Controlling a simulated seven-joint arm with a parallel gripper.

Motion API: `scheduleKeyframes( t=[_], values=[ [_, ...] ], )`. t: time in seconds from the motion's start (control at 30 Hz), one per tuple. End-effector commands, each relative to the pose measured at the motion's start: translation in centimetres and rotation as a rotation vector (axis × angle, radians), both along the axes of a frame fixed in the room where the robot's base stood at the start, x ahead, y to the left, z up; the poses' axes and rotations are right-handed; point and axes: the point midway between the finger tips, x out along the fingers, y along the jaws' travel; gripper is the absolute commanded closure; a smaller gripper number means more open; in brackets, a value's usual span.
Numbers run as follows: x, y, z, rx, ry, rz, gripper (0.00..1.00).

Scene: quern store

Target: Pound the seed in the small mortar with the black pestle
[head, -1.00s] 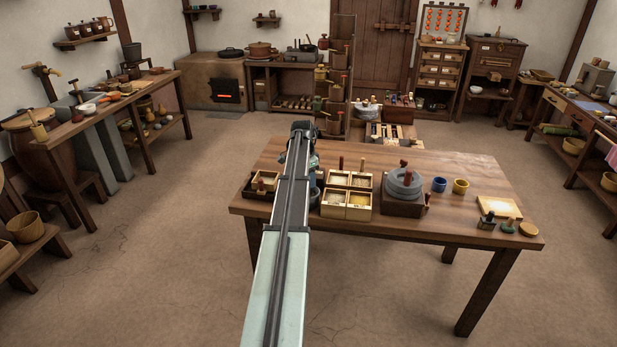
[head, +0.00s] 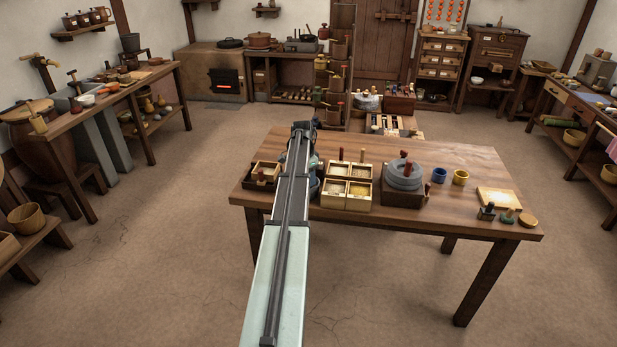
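My arm reaches from the bottom of the head view over the left part of the wooden table (head: 440,161). My gripper is hidden behind the far end of my arm, so its fingers and anything between them do not show. A dark grey-blue rounded vessel (head: 315,187), perhaps the small mortar, peeks out just right of my arm on the table. Most of it is covered by the arm. The seed inside it cannot be seen. I cannot make out the black pestle.
A light wooden box with compartments (head: 346,201) stands right of my arm, and a dark tray (head: 259,185) left of it. A grey stone quern (head: 404,178), a blue cup (head: 439,175), a yellow cup (head: 460,177) and a pale board (head: 498,197) stand further right. The back right tabletop is clear.

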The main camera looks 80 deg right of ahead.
Motion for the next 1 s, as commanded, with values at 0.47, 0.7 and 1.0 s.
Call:
scheduleKeyframes(
  t=[0.47,0.7,1.0],
  values=[
    [0.0,0.0,2.4,-0.001,0.000,0.000,0.97],
    [0.0,0.0,4.5,0.000,0.000,0.000,0.97],
    [0.0,0.0,4.8,0.000,0.000,0.000,0.97]
  ],
)
